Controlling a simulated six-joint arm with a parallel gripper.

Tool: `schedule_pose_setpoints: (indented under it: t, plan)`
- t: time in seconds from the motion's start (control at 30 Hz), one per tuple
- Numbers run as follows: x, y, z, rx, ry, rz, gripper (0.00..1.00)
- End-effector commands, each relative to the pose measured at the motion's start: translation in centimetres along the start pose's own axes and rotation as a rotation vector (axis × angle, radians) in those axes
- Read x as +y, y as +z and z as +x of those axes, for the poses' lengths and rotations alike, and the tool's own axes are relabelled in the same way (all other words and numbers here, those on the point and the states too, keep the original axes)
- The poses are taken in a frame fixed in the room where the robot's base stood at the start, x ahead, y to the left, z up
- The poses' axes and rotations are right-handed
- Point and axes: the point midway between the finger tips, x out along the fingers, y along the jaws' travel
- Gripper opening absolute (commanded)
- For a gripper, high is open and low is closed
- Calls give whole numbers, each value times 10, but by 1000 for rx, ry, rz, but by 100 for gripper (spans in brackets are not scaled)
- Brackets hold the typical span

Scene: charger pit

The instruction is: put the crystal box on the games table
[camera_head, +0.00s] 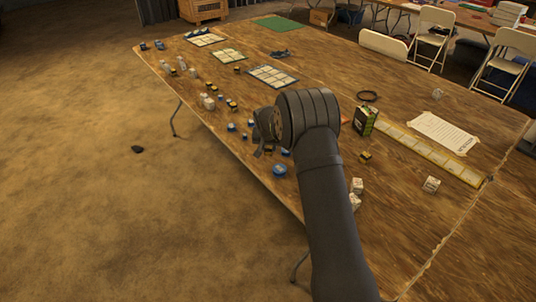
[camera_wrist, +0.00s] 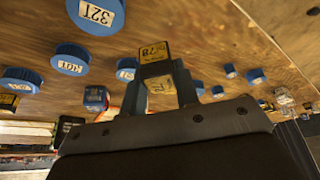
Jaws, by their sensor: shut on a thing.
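My gripper (camera_wrist: 160,88) is shut on a small dark box with yellow number labels (camera_wrist: 155,56), held between its two fingers in the wrist view. The wooden table (camera_head: 420,210) lies under and around it. In the head view my gripper (camera_head: 265,146) is low over the table's left edge, partly hidden by my wrist. I cannot tell from the labels whether the held box is the crystal box. A clear, glassy piece (camera_wrist: 284,96) shows at the right of the wrist view.
Blue round weights (camera_wrist: 97,14) and a blue disc (camera_head: 279,170) are close to my gripper. White labelled cubes (camera_head: 356,186), a green-black box (camera_head: 364,121), a yellow strip (camera_head: 430,150) and a paper sheet (camera_head: 443,132) lie to the right. Gridded cards (camera_head: 273,76) lie farther back.

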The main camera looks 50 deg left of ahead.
Motion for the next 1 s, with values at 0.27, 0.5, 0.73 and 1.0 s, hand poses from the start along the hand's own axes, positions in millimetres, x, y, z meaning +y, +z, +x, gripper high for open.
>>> schedule_pose_setpoints:
  t: [0.27, 0.5, 0.73, 1.0]
  plan:
    - [-14, 3, 16, -1, 1, 0, 7]
    - [-14, 15, 46, 0, 1, 0, 7]
    - [-14, 15, 46, 1, 0, 0, 7]
    - [-14, 16, 49, 1, 0, 0, 50]
